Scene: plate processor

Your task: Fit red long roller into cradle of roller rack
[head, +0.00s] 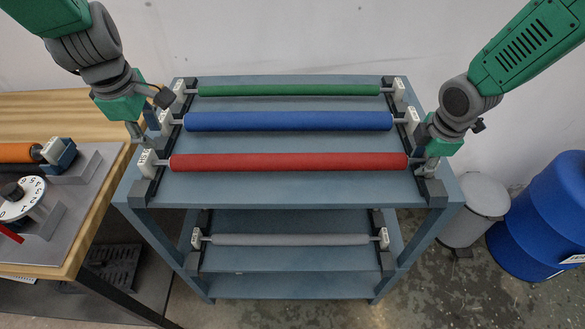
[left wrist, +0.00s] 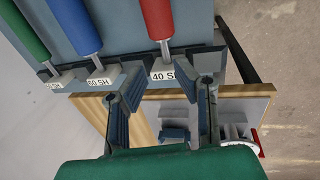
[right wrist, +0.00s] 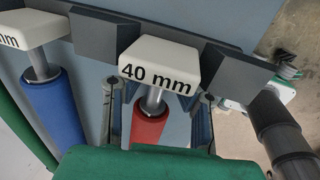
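The red long roller (head: 290,162) lies across the front of the top of the blue-grey roller rack (head: 295,194). Its left shaft meets the white end block marked 40 SH (left wrist: 164,76). Its right shaft meets the white block marked 40 mm (right wrist: 158,75). Whether the shafts are fully seated I cannot tell. My left gripper (head: 138,138) is open near the left block; its fingers (left wrist: 163,85) stand apart around the label. My right gripper (head: 428,165) is open at the right end, fingers apart on either side of the red roller in the right wrist view (right wrist: 155,105).
Behind lie a blue roller (head: 290,121) and a green roller (head: 288,90), close together. A grey roller (head: 290,240) lies on the lower shelf. A wooden table (head: 75,105) with a dial device (head: 20,200) adjoins left. A blue barrel (head: 545,215) and grey bin (head: 475,205) stand right.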

